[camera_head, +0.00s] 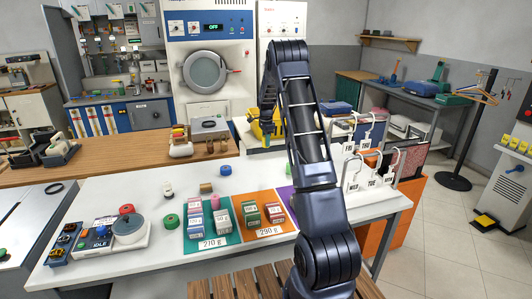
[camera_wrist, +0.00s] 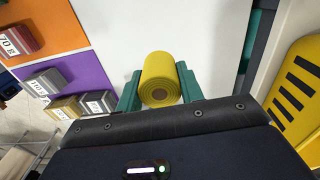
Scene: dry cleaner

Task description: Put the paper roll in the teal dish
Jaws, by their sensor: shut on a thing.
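The yellow paper roll (camera_wrist: 160,78) is between the two green fingers of my gripper (camera_wrist: 160,88) in the wrist view, with one coiled end facing the camera. The fingers press on its two sides. A white surface lies beyond it. In the head view my gripper (camera_head: 267,138) hangs over the back of the white counter, in front of a yellow machine; the roll is hard to tell apart there. A teal strip (camera_wrist: 256,38) shows right of the roll in the wrist view; I cannot tell whether it is the teal dish.
The white counter (camera_head: 158,247) holds a teal mat (camera_head: 198,242) and an orange mat (camera_head: 257,232) with labelled boxes. A scale (camera_head: 112,240) stands at the left. Several small spools lie mid-counter.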

